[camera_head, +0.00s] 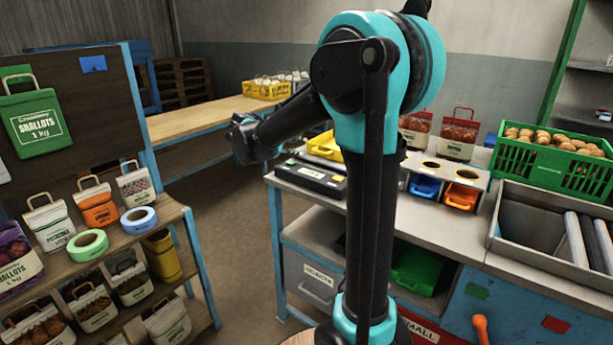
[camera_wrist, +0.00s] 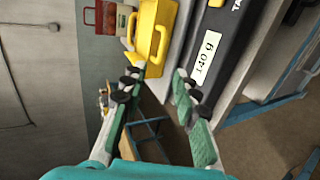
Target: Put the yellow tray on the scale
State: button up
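In the head view the wrist end is left of the bench, fingers unclear.
A blue tray (camera_head: 425,186) and an orange tray (camera_head: 461,196) sit under a holed rack right of my arm. A red-topped bag (camera_head: 460,135) stands behind. Open floor lies left of the bench.

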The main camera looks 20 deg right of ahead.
jog(key=s+d+f+m+g+y, duration=0.2)
jog(key=s+d+f+m+y, duration=0.15)
jog(key=s+f, duration=0.9)
jog(key=s+a+f+m+y, duration=0.2)
jog(key=s+f, duration=0.4)
jog(key=s, duration=0.3)
jog(key=s+a+f+m+g+y, duration=0.1)
jog(key=s+a+f+y, duration=0.3)
jog(key=s, duration=0.5)
notch_tip(320, 180, down, 2)
jog(key=shift+s+a+f+m, duration=0.1)
jog(key=shift+s+a+m, duration=0.1)
jog(key=shift+s+m, duration=0.2)
jog(key=shift+w+y, duration=0.1)
jog(key=shift+y, duration=0.15)
